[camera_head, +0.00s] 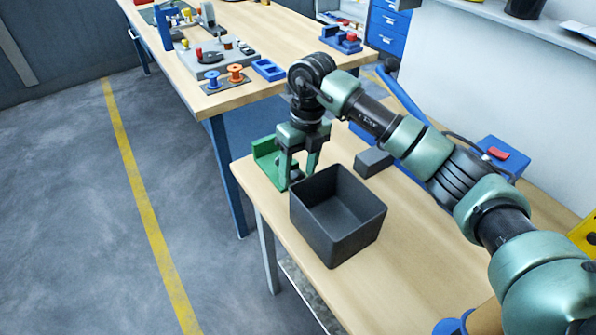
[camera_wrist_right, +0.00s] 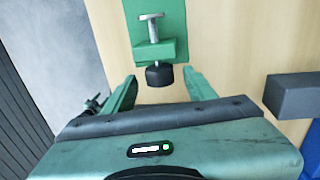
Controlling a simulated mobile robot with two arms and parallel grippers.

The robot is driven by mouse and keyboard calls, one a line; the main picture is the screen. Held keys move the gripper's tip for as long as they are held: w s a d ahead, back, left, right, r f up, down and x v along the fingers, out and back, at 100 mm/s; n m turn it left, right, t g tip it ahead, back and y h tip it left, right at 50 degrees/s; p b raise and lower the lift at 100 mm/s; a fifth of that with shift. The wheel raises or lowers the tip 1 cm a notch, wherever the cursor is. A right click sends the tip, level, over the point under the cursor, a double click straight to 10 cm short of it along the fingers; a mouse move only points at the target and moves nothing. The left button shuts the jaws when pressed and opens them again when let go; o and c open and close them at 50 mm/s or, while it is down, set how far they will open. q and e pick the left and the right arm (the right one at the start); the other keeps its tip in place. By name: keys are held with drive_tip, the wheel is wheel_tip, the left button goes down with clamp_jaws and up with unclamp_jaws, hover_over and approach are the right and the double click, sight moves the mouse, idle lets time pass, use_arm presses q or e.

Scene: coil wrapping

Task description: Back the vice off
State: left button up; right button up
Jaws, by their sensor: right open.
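The green vice (camera_head: 266,156) stands at the far left corner of the near wooden table, partly hidden behind my right gripper. In the right wrist view the green vice (camera_wrist_right: 148,50) shows a metal screw with a cross handle (camera_wrist_right: 151,17) and a black round end piece (camera_wrist_right: 159,75). My right gripper (camera_head: 298,172) points down beside the vice. In the wrist view its open fingers (camera_wrist_right: 162,92) stand on either side of the black end piece, with a visible gap on each side. Nothing is gripped. My left gripper is not in view.
A dark open bin (camera_head: 338,235) stands close in front of my right gripper. A grey block (camera_head: 373,162) lies to its right. A blue box with a red button (camera_head: 503,153) is farther right. Another bench (camera_head: 240,90) with spools and fixtures lies beyond.

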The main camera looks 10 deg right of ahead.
sight(293, 176)
drive_tip(key=shift+f, duration=0.6)
clamp_jaws()
drive_tip(key=shift+s+a+t+h+b, duration=0.15)
drive_tip(key=shift+t+h+b, duration=0.1)
drive_tip(key=shift+h, duration=0.45)
drive_tip(key=shift+w+a+t+h+b, duration=0.1)
drive_tip(key=shift+t+h, duration=0.15)
drive_tip(key=shift+h, duration=0.45)
unclamp_jaws()
drive_tip(key=shift+s+a+r+b, duration=0.1)
drive_tip(key=shift+a+r+b, duration=0.05)
drive_tip(key=shift+r, duration=1.15)
drive_tip(key=shift+a+r+b, duration=0.1)
drive_tip(key=shift+r+b, duration=0.1)
drive_tip(key=shift+r, duration=1.15)
drive_tip(key=shift+s+a+r+b, duration=0.1)
drive_tip(key=shift+a+r+b, duration=0.05)
drive_tip(key=shift+r, duration=1.15)
